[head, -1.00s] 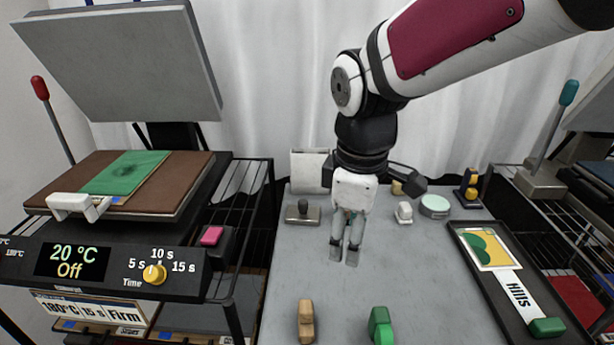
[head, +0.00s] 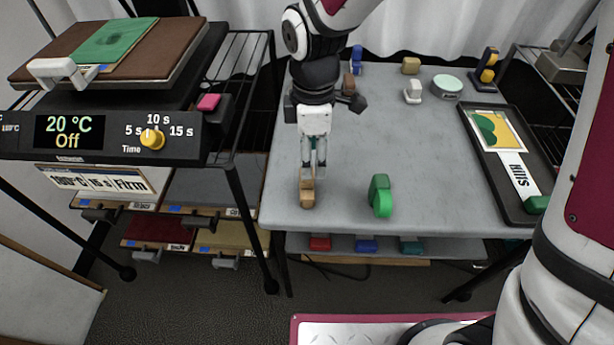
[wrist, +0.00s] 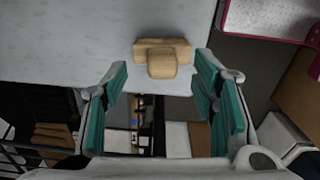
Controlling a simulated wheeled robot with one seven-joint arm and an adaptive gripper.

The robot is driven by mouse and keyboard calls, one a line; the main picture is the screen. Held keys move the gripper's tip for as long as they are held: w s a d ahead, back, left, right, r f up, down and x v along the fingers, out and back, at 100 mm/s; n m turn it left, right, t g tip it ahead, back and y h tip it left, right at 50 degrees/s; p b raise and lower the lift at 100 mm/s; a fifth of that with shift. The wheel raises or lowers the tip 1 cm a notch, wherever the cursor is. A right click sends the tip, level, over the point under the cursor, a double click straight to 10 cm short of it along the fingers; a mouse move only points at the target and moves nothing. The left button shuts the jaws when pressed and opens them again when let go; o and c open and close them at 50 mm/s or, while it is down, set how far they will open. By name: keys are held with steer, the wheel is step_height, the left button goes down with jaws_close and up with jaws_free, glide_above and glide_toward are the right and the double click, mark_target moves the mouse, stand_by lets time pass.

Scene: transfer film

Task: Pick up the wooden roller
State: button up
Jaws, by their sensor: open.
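The wooden roller (head: 307,198) is a light brown piece near the front edge of the grey table (head: 345,130), left of a green roller-like piece (head: 380,196). In the wrist view the wooden roller (wrist: 162,56) lies near the table edge, with a wide part behind a smaller block. My gripper (head: 313,172) points down just above or behind the wooden roller and partly overlaps it in the head view. In the wrist view my gripper (wrist: 165,98) is open, its teal pads wide apart. The roller shows beyond the fingertips, between their lines, and nothing is held.
A heat press (head: 120,125) on a black rack stands at left. A dark tray (head: 480,140) with a picture card and a "Hills" label lies at right. A pale green round tin (head: 447,84) and small blocks stand at the back. The table's middle is clear.

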mark_target(307, 183)
steer(key=f, duration=0.2)
steer(key=a+f+b, duration=0.1)
steer(key=f, duration=0.1)
steer(key=shift+s+f, duration=0.1)
steer(key=shift+s, duration=0.1)
steer(key=shift+f, duration=0.55)
jaws_close()
